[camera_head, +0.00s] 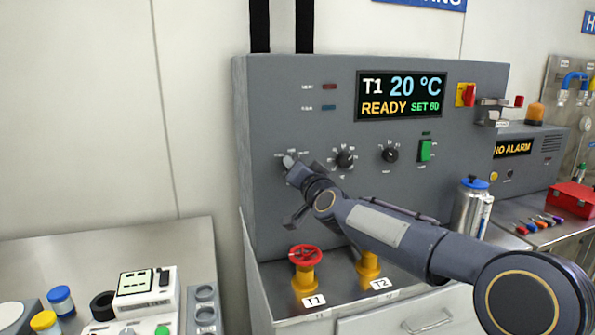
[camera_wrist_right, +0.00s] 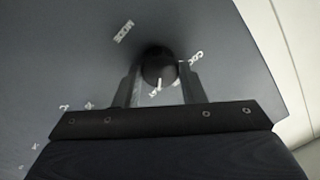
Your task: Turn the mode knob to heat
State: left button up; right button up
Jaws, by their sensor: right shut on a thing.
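The mode knob (camera_wrist_right: 158,62) is a dark round knob on the grey panel (camera_head: 270,110), under a "MODE" label in the right wrist view. A white pointer line on it points down in that view, away from the "MODE" label. Small lettering beside it is partly hidden by the fingers and hard to read. My right gripper (camera_wrist_right: 159,84) is shut on the knob, one finger on each side. In the head view my right gripper (camera_head: 291,165) covers most of the leftmost knob position. My left gripper is not in view.
Two more knobs (camera_head: 344,159) (camera_head: 390,154) and a green switch (camera_head: 425,150) are right of my gripper. The display (camera_head: 401,95) reads T1 20 °C, READY, SET 60. A red-wheeled valve (camera_head: 305,257) and a second yellow valve (camera_head: 368,265) stand below my arm.

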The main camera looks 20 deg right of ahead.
dwell(0.3)
jog(key=o, duration=1)
jog(key=s, duration=0.2)
jog(key=s+b, duration=0.1)
jog(key=s, duration=0.5)
jog(key=shift+d+f, duration=0.2)
jog(key=shift+d, duration=0.1)
